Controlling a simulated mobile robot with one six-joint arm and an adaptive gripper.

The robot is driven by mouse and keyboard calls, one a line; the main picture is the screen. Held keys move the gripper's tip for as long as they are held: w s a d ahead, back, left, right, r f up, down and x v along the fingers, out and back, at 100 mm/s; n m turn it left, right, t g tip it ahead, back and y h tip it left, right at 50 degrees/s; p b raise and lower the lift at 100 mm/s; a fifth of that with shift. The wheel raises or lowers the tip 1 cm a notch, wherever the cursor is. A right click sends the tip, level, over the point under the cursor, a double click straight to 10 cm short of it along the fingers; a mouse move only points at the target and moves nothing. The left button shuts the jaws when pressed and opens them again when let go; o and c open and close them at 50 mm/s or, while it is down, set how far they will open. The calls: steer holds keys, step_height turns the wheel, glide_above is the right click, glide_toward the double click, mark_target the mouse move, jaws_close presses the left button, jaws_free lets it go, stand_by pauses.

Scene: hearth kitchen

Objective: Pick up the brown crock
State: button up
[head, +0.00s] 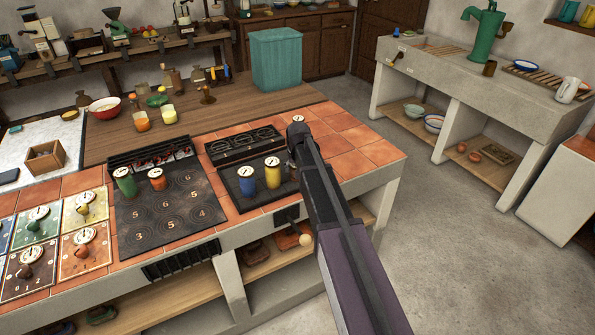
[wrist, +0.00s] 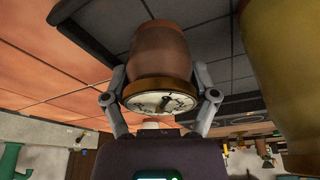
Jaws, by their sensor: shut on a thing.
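The brown crock (wrist: 160,52) is in the middle of the wrist view, with a tan rim and a white dial (wrist: 160,103) on its lid. My gripper (wrist: 160,84) is shut on it, one finger on each side near the rim. In the head view my arm covers the place where the crock is, so I cannot tell whether it is clear of the stove. A yellow crock (head: 272,172) stands close by and fills the right of the wrist view. A blue crock (head: 246,181) stands beside the yellow one.
The two crocks stand on a black stove plate (head: 232,193). A larger numbered plate (head: 170,211) to the left holds a green crock (head: 125,182) and an orange-red crock (head: 158,179). Red tiles (head: 372,150) on the right are bare. A teal bin (head: 276,60) stands behind.

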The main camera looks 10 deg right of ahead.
steer(key=shift+r, duration=0.1)
stand_by(0.3)
step_height(320, 180, up, 4)
steer(key=p, duration=0.3)
steer(key=shift+f+p, duration=0.25)
steer(key=shift+p, duration=0.1)
steer(key=s+r+p, duration=0.1)
steer(key=s, duration=1.5)
steer(key=shift+r, duration=0.15)
